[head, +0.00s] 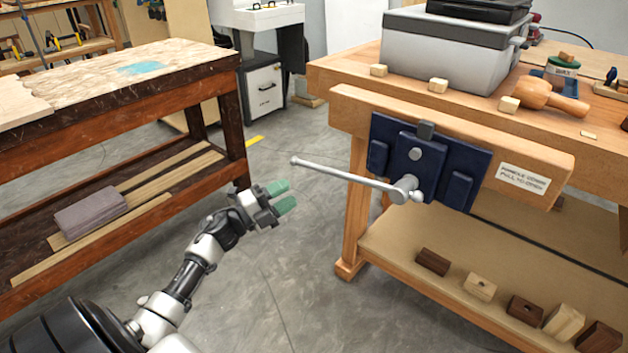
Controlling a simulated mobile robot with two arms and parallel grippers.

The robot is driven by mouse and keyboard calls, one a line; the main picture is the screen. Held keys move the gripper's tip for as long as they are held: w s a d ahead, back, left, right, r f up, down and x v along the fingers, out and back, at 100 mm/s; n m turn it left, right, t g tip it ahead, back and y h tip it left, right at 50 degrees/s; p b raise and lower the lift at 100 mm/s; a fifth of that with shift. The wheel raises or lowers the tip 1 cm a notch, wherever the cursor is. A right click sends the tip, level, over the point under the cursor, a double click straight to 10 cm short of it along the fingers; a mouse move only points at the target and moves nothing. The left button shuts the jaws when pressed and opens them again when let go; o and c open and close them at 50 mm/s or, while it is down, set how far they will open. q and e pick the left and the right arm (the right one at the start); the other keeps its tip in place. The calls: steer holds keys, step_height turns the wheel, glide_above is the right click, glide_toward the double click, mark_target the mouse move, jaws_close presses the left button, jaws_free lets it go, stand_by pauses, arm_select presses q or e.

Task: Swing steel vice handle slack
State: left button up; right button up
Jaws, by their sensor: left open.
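The steel vice handle (340,173) is a long thin bar through a round steel boss on the front of the blue vice (458,166). The bar points out to the left, its ball end (294,161) slightly higher than the boss end, with a short stub on the right of the boss. My left gripper (284,196) is open and empty, with green fingertips. It hangs below and left of the handle's ball end in the picture, apart from it. My right gripper does not show.
The vice is mounted on a wooden workbench (348,112) with a label (523,179) beside it. Several small blocks lie on the lower shelf (400,246). Another bench (170,85) stands left; open floor lies between.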

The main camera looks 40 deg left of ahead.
mark_target(324, 170)
arm_select(q)
steer(key=shift+m+h, duration=0.3)
steer(key=shift+m, duration=0.3)
steer(key=x, duration=0.7)
steer(key=r+b+x, duration=0.1)
steer(key=x, duration=0.3)
steer(key=shift+s, duration=0.1)
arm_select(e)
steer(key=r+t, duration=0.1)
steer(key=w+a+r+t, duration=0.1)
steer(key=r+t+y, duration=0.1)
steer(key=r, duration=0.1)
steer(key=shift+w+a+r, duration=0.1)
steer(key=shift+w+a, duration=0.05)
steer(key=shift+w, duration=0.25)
arm_select(q)
jaws_close()
